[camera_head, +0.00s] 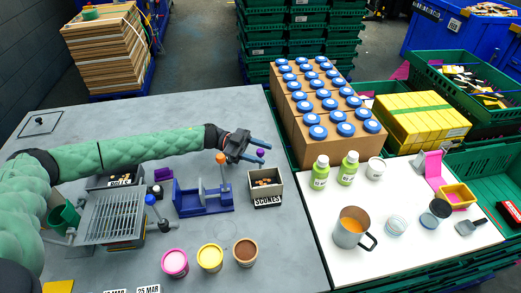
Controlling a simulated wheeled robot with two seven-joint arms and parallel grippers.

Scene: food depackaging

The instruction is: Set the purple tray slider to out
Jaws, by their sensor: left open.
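A small purple knob (260,153), which looks like the handle of the purple tray slider, shows just behind the scones box. My left gripper (266,155) reaches in from the left and is open, with its two blue-grey fingers pointing right. The knob appears between the fingertips in the picture; I cannot tell whether they touch it. The slider's track is not clearly visible. A separate purple block (163,174) sits left of the blue fixture. My right gripper is out of view.
The scones box (266,199) stands just in front of my gripper. A blue fixture (205,203) with an orange knob (221,158) stands to its left. A metal grate (113,216) and several coloured tubs lie nearer. Cartons with blue lids (297,142) stand to the right.

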